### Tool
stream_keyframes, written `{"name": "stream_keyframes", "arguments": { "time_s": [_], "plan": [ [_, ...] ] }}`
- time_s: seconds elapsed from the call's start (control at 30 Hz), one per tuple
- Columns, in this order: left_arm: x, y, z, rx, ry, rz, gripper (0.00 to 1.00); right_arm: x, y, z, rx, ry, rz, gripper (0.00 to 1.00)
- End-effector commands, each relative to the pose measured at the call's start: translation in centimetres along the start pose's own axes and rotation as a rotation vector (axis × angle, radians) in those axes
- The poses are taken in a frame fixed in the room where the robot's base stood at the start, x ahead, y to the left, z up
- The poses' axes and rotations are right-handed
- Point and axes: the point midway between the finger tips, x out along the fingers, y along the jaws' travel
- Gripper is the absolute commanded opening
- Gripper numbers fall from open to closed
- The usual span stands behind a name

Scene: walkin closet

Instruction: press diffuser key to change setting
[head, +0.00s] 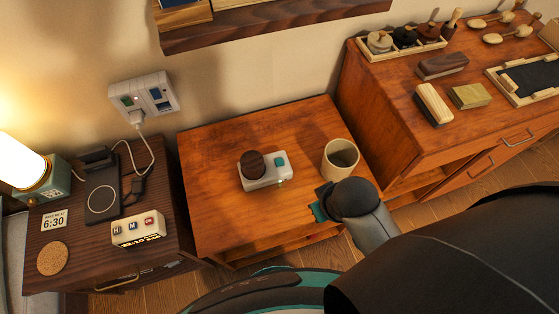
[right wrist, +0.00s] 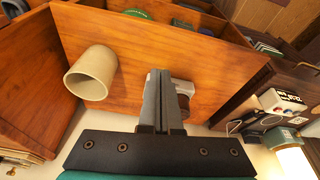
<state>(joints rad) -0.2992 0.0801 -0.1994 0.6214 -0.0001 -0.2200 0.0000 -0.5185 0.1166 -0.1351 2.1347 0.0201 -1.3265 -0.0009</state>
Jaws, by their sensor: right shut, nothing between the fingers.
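The diffuser (head: 266,183), a small white box with a dark brown dome and a teal key (head: 280,161) on its top, stands on the wooden table (head: 225,215) in the head view. In the right wrist view the diffuser (right wrist: 183,88) is partly hidden behind my fingers, and the key cannot be seen. My right gripper (head: 321,202) is to the right of and nearer than the diffuser, apart from it in the head view. Its fingers (right wrist: 163,100) are shut and empty in the right wrist view. My left gripper is not in view.
A beige cup (head: 341,159) stands on the table, close behind my right gripper. A dark nightstand (head: 75,270) at left holds a lamp, charger and white button clock (head: 138,228). A dresser (head: 400,130) with brushes and trays stands at right. The table's left part is clear.

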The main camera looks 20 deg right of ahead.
Motion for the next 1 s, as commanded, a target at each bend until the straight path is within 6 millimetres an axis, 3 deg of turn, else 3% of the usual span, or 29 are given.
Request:
{"name": "stream_keyframes", "arguments": {
  "time_s": [0.17,0.27,0.7,1.0],
  "plan": [
    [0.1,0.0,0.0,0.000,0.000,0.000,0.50,-2.7,-0.5,-2.2,-0.006,0.048,-0.039,0.00],
    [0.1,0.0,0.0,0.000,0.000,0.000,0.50,-2.6,-1.4,-3.9,-0.012,0.083,-0.097,0.00],
    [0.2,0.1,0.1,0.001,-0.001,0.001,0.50,2.3,-3.1,-10.2,0.051,0.201,-0.301,0.00],
    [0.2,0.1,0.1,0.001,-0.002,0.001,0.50,6.7,-0.9,-16.5,0.245,0.320,-0.417,0.00]
  ]
}}
